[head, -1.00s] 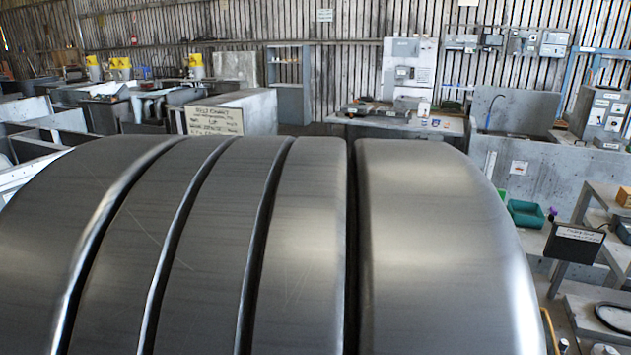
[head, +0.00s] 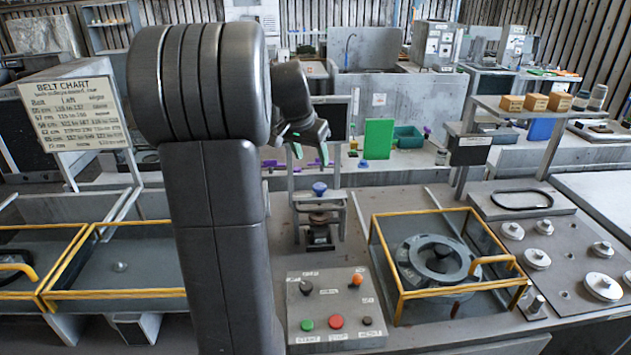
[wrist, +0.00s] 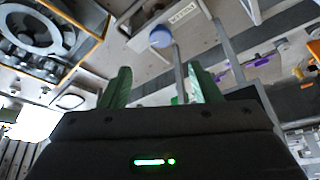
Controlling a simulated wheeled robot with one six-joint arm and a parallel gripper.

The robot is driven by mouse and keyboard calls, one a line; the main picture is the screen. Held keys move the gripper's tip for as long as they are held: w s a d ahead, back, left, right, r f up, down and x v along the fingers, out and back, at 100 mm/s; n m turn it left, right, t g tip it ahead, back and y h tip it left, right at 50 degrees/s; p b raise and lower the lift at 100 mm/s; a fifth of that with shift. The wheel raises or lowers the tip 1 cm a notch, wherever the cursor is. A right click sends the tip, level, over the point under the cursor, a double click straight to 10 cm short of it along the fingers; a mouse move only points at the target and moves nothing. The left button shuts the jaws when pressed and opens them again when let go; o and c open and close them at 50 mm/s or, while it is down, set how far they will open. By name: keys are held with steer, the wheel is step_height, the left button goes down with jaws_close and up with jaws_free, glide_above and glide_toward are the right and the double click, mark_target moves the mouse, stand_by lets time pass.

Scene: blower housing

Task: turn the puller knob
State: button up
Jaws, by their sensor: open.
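A blue knob (head: 319,188) sits on top of a small upright metal press-like frame (head: 320,220), which appears to be the puller. The frame stands on the bench behind a control panel. My gripper (head: 310,153) has green fingers and hangs above and behind the knob in the head view, open and empty. In the wrist view the fingers of my gripper (wrist: 158,82) are spread apart. The blue knob (wrist: 161,37) shows beyond the fingertips there, well apart from them.
A control panel (head: 335,310) with coloured buttons lies in front of the puller. Right of it, a yellow-railed guard (head: 455,293) surrounds a round housing. A green board (head: 378,139) and a dark sign (head: 470,150) stand behind. My arm blocks the view left of the puller.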

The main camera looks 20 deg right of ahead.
mark_target(319, 186)
steer(key=p+x, duration=0.1)
steer(key=x, duration=1)
steer(key=shift+a+f+p, duration=0.1)
steer(key=shift+f+p, duration=0.1)
steer(key=shift+p, duration=0.2)
steer(key=shift+c, duration=0.5)
steer(key=c, duration=0.9)
steer(key=shift+f+m+b, duration=0.1)
steer(key=shift+m+b, duration=0.2)
steer(key=shift+b, duration=0.15)
